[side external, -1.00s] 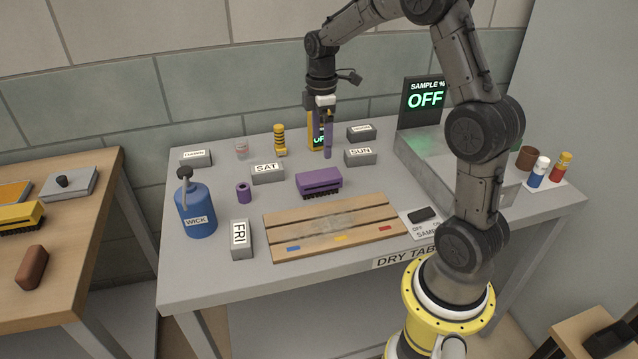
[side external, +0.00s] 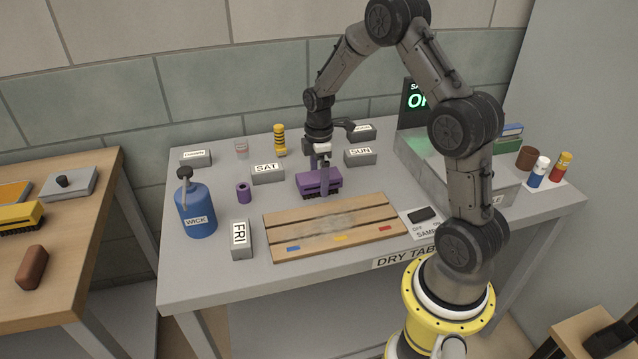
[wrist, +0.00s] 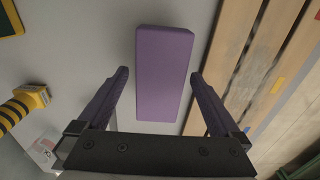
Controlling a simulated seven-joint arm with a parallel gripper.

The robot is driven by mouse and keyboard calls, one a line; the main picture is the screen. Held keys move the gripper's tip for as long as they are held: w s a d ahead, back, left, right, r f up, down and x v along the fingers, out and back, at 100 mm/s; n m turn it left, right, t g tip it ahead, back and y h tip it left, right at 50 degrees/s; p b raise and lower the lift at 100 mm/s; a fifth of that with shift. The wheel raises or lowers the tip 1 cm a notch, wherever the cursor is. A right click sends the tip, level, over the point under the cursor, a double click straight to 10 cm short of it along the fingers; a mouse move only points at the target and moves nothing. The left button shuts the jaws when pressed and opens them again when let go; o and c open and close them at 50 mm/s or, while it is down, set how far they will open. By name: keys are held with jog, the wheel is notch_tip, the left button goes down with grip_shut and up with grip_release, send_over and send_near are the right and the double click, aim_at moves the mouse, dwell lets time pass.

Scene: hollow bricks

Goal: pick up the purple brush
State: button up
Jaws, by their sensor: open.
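The purple brush (side external: 311,186) sits bristles down on the grey table behind the wooden slatted board. My gripper (wrist: 158,76) is open there, with one finger on each side of the brush and a gap visible on both sides. Nothing is held. I cannot tell the exact height of the fingertips.
The wooden board (side external: 335,228) lies just in front. Labelled grey blocks stand around, such as SAT (side external: 267,175), SUN (side external: 360,158) and FRI (side external: 240,240). A blue WICK bottle (side external: 197,212) and a small purple roll (side external: 243,193) are to the left.

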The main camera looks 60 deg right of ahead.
aim_at(318, 175)
jog(key=c, duration=1.5)
jog(key=shift+r, duration=0.5)
notch_tip(318, 175, up, 2)
jog(key=shift+w+r, duration=0.1)
jog(key=shift+r, duration=0.05)
jog(key=s+a+r, duration=0.2)
jog(key=s+r, duration=0.1)
jog(key=s, duration=0.1)
jog(key=s+a+r, duration=0.2)
jog(key=s+r, duration=0.1)
jog(key=s, duration=0.1)
jog(key=s+a+r, duration=0.2)
jog(key=s+r, duration=0.1)
jog(key=s, duration=0.1)
jog(key=shift+s+r, duration=0.4)
